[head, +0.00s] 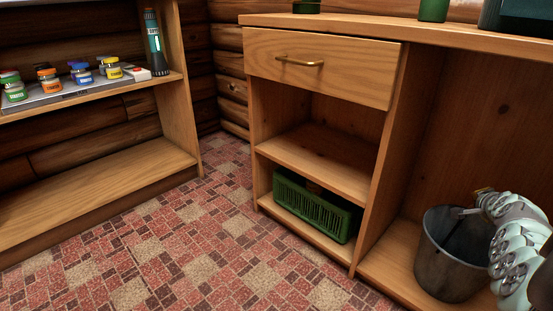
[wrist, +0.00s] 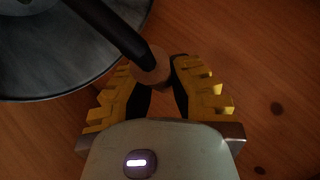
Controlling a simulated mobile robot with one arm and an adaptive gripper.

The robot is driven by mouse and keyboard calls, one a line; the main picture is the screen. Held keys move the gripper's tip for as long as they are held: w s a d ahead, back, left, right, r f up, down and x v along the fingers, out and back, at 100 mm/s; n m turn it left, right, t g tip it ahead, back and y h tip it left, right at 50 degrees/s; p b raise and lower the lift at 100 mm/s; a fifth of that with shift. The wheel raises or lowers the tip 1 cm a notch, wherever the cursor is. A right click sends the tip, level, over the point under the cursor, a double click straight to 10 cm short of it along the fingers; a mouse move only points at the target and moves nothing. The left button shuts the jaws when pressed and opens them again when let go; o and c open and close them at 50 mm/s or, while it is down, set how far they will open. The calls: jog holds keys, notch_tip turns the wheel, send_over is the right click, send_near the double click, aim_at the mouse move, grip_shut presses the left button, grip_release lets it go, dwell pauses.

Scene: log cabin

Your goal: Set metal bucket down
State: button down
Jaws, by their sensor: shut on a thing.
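The grey metal bucket (head: 440,270) is upright at the lower right of the head view, in the open bay of the wooden cabinet. Its base is at or just above the bay's floor board; I cannot tell if it touches. My gripper (head: 482,200) is at the bucket's upper right rim. In the wrist view, the bucket (wrist: 60,60) fills the upper left. Its dark handle with a round wooden grip runs between the yellow fingers of my gripper (wrist: 163,75), which are shut on it. My arm hides the bucket's right side in the head view.
The cabinet (head: 395,170) has a drawer (head: 320,68) and shelves beside the bay, with a green basket (head: 315,207) on the lowest. A shelf unit at left holds small jars (head: 80,70) and a flashlight (head: 154,45). The tiled floor (head: 200,245) between them is clear.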

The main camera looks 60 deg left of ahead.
jog(key=shift+w, duration=0.1)
jog(key=c, duration=1)
grip_release()
jog(key=shift+w+r, duration=0.1)
jog(key=shift+s, duration=0.25)
